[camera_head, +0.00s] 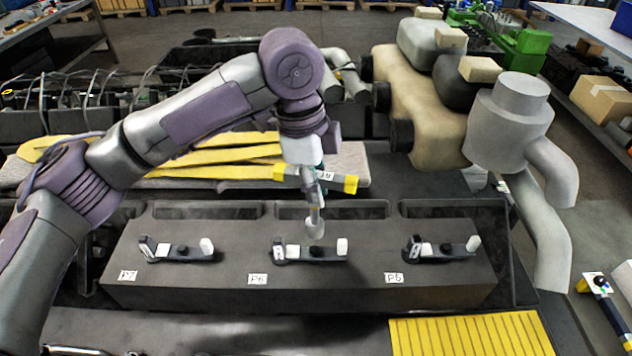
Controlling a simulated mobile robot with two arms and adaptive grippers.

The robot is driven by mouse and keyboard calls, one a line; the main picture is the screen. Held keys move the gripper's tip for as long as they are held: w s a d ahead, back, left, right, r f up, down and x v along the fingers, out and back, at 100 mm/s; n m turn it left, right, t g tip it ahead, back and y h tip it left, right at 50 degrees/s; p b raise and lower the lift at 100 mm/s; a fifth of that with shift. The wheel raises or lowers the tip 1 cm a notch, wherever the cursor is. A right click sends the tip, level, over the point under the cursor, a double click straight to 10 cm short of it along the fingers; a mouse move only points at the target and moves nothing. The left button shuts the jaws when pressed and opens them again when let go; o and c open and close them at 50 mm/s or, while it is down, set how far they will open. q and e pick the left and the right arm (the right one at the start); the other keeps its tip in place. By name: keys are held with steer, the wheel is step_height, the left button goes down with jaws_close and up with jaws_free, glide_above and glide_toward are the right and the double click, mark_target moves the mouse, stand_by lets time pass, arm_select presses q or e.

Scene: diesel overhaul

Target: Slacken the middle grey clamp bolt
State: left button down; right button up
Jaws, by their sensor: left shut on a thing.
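My left gripper (314,173) hangs from the arm that comes in from the left. It is shut on a tool (345,183) with a dark crossbar, yellow ends and a label that seems to read 19. A shaft with a pale round lower end (315,227) points down from it. This end appears just above the middle clamp (300,252), by the P6 label (257,279). The middle bolt (318,250) is small and dark in the clamp, between pale blocks. I cannot tell whether the tool touches it. My right gripper is not in view.
Similar clamps stand at P7 (180,252) on the left and P5 (441,252) on the right of the dark block (330,294). Yellow straps (210,160) lie behind. A large pipe assembly (510,120) rises at the right. A yellow slatted panel (470,335) lies in front.

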mark_target(316, 221)
arm_select(q)
steer(key=shift+s+m+p, duration=0.1)
steer(key=shift+m+p, duration=0.5)
steer(key=shift+m, duration=0.5)
steer(key=shift+a+f+m+g, duration=0.1)
steer(key=shift+f+m+g, duration=0.15)
steer(key=shift+m, duration=0.45)
steer(key=m, duration=0.4)
steer(key=shift+f+m+g+y, duration=0.25)
steer(key=shift+f+m+y, duration=0.05)
steer(key=shift+m+y, duration=0.1)
steer(key=shift+f+m, duration=0.2)
steer(key=shift+m, duration=0.3)
steer(key=shift+f, duration=1.45)
steer(key=shift+f+b, duration=0.15)
steer(key=shift+b, duration=0.2)
